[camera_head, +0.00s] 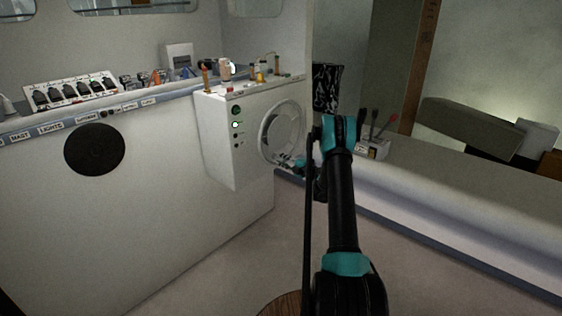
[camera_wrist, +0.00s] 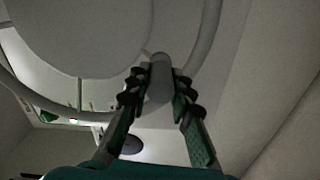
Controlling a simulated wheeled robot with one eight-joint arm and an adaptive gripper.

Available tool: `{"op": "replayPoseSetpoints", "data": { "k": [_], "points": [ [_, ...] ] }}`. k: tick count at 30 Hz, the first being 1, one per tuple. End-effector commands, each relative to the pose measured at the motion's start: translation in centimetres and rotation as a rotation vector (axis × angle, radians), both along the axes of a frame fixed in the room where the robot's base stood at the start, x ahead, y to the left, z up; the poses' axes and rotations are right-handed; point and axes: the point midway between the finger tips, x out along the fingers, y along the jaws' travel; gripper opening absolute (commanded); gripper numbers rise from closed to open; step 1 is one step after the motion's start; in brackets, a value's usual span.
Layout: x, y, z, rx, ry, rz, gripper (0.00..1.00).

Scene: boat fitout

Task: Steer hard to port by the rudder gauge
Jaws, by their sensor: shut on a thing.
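The steering wheel (camera_head: 264,138) is a pale ring on the right-hand face of the white console. A grey cylindrical handle (camera_wrist: 160,66) stands at the rim between my fingers. My gripper (camera_head: 290,163) is at the wheel's lower edge. In the wrist view my gripper (camera_wrist: 160,90) has its dark fingers on both sides of the handle, shut on it. I cannot pick out the rudder gauge or read a needle.
The white console (camera_head: 225,155) carries bottles and small items on top. A switch panel (camera_head: 72,91) with labels lies along the left counter. A lever box (camera_head: 373,149) sits on the right bench (camera_head: 455,185). The floor (camera_head: 225,265) between is mostly clear.

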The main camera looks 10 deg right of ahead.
Motion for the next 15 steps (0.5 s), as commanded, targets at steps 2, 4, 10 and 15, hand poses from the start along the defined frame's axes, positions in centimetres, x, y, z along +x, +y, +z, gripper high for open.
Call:
{"op": "replayPoseSetpoints", "data": {
  "k": [2,4,10,15],
  "points": [
    [-0.01,-0.06,-0.12,-0.002,0.001,-0.001,0.00],
    [-0.01,-0.06,-0.11,-0.001,0.002,-0.001,0.00],
    [0.00,-0.05,-0.09,-0.001,0.001,-0.001,0.31],
    [0.01,-0.03,-0.05,0.000,0.002,-0.001,0.42]
  ]
}}
